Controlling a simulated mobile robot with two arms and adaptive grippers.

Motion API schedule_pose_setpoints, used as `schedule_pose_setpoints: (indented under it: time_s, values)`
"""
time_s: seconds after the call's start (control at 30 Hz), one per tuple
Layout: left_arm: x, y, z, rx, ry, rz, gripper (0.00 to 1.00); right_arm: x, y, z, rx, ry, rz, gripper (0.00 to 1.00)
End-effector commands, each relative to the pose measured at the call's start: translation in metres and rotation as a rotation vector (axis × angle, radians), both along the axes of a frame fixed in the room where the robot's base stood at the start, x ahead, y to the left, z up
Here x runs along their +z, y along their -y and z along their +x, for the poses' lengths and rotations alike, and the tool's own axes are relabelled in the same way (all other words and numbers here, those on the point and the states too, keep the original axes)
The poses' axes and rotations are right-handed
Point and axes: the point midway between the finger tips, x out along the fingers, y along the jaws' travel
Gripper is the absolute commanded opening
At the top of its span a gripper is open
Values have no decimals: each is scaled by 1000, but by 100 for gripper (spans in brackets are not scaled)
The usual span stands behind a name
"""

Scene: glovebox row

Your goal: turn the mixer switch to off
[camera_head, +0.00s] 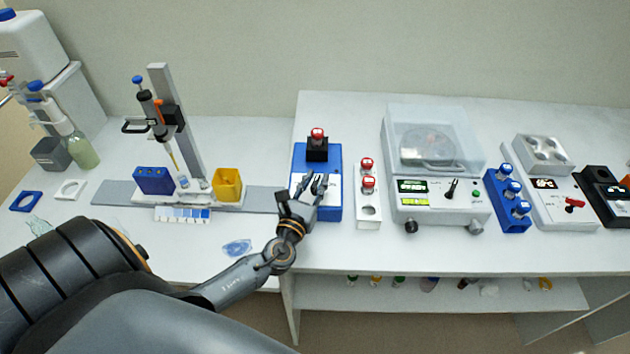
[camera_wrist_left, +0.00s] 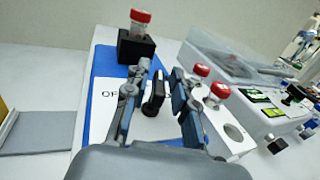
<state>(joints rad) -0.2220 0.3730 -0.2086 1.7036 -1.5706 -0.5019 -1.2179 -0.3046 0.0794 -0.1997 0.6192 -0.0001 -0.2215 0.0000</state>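The mixer (camera_head: 332,160) is a blue box with a white front panel and a black holder on top carrying a red-capped tube (camera_head: 317,135). In the left wrist view, the panel shows partly hidden "OF" lettering left of the fingers. The black switch (camera_wrist_left: 153,97) stands up from the panel between the fingers. My left gripper (camera_head: 313,182) is over the panel; it also shows in the left wrist view (camera_wrist_left: 160,72). Its fingers are apart, one on each side of the switch, with visible gaps. In the head view the fingers hide the switch. My right gripper is not in view.
A white rack (camera_head: 368,208) with red-capped tubes stands close right of the mixer. Beyond it are a clear-lidded machine (camera_head: 440,195) and a blue tube rack (camera_head: 511,202). A pipette stand (camera_head: 165,120) and yellow box (camera_head: 228,185) stand left. Bare bench lies in front.

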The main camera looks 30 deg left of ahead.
Motion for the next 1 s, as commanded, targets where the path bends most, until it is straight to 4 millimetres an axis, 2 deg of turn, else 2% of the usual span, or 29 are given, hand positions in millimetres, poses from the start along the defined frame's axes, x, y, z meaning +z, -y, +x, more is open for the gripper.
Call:
schedule_pose_setpoints:
  time_s: [0.03, 0.1, 1.0]
  values:
    - [0, 0, 0, 0, 0, 0, 10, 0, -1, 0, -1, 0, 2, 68]
    - [0, 0, 0, 0, 0, 0, 0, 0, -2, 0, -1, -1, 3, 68]
    - [1, 0, 0, 53, 2, -3, 0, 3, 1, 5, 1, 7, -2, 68]
